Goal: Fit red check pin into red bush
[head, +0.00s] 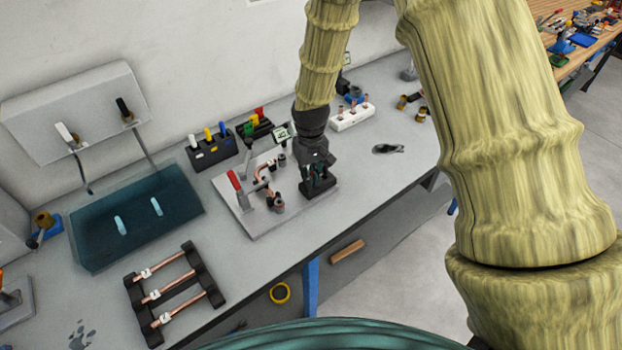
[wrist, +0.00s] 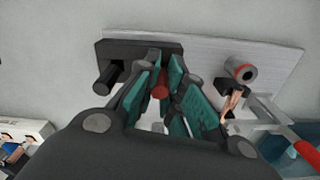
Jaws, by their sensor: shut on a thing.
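My gripper (head: 317,180) is over the right part of a light fixture plate on the bench. In the wrist view its teal-padded fingers (wrist: 163,95) are shut on the red check pin (wrist: 159,90); only its red part shows between the pads. The fingers overlap a dark block (wrist: 130,49) on the plate; I cannot tell whether the pin still sits in it. The red bush (wrist: 243,71), a grey cylinder with a red ring, stands on the plate to the right of the fingers, apart from them. In the head view, a grey cylinder with a reddish top (head: 279,204) stands left of my gripper.
A black peg (wrist: 107,76) sticks out of the dark block beside the fingers. A red-handled clamp (head: 236,183) and bent copper tube (head: 262,186) stand on the plate. A rack of coloured handles (head: 211,150) is behind. Bare bench (head: 385,178) lies to the right.

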